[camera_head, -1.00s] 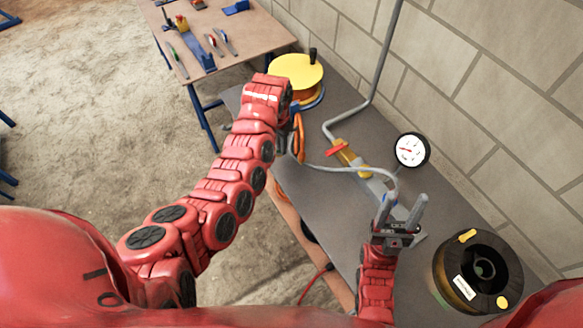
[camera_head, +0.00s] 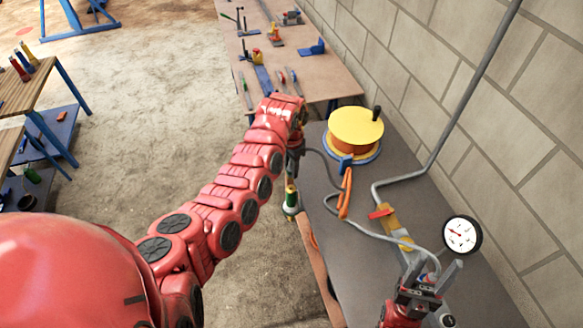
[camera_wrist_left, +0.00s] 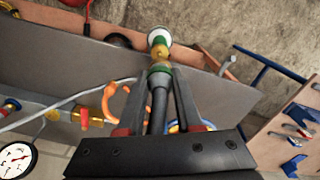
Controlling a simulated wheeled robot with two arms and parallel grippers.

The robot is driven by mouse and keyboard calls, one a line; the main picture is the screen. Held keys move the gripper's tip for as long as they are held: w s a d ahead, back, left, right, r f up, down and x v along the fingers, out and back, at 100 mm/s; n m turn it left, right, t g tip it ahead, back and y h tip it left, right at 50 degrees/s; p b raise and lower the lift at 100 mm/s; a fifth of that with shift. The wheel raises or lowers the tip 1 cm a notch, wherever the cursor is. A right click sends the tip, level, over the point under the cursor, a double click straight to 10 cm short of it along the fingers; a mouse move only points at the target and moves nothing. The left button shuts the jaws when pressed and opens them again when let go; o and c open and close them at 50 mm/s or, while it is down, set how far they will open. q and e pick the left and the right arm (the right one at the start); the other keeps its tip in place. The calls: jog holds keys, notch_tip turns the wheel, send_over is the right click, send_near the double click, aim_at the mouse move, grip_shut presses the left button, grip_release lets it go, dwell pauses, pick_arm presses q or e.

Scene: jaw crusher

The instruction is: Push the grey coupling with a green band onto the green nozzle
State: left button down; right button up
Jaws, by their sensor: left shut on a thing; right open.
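My left gripper (camera_head: 296,150) is shut on the grey coupling. In the left wrist view the dark grey coupling (camera_wrist_left: 158,88) runs between the two fingers, with a green band (camera_wrist_left: 159,70) near its far end. A brass piece with a green and white ring, which looks like the green nozzle (camera_wrist_left: 159,40), lies straight beyond the band. Whether they touch or are apart I cannot tell. In the head view a green and brass part (camera_head: 291,198) shows below the left gripper, at the bench edge. My right gripper (camera_head: 438,270) is open and empty above the bench.
A pressure gauge (camera_head: 462,234) stands near the wall. A wooden tool table (camera_head: 320,75) is behind.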

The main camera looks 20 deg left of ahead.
aim_at(291, 187)
pick_arm(q)
jog(key=shift+f+b, duration=1.55)
jog(key=shift+f, duration=1.25)
jog(key=shift+f, duration=0.6)
jog(key=c, duration=0.5)
grip_release()
jog(key=shift+r, duration=0.1)
